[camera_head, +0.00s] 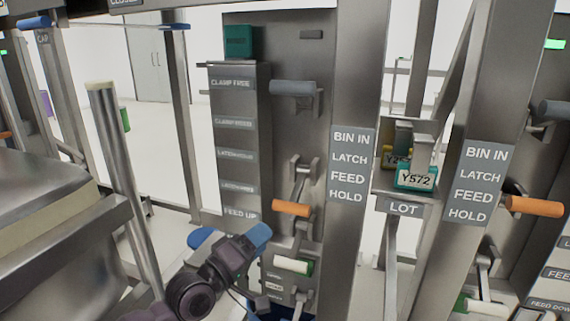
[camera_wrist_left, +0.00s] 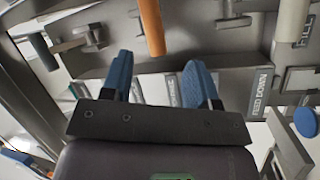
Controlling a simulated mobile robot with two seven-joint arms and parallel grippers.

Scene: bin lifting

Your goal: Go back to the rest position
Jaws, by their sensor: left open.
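My left gripper (camera_head: 258,236) is in the lower middle of the head view, in front of a grey control panel (camera_head: 240,150). Its blue fingertips point up and right, below and left of an orange lever handle (camera_head: 291,208). In the left wrist view the blue fingers of my left gripper (camera_wrist_left: 162,80) stand apart with nothing between them. An orange handle (camera_wrist_left: 152,28) is beyond the fingers there. I cannot tell whether anything touches the gripper. My right gripper does not show in either view.
A grey handle (camera_head: 293,88) and a white-and-green handle (camera_head: 292,265) stick out from the panel. A steel post (camera_head: 352,90) stands right of it, with a lot tag (camera_head: 415,178) beyond. Another orange handle (camera_head: 533,206) is at the right. A metal frame (camera_head: 60,235) fills the left.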

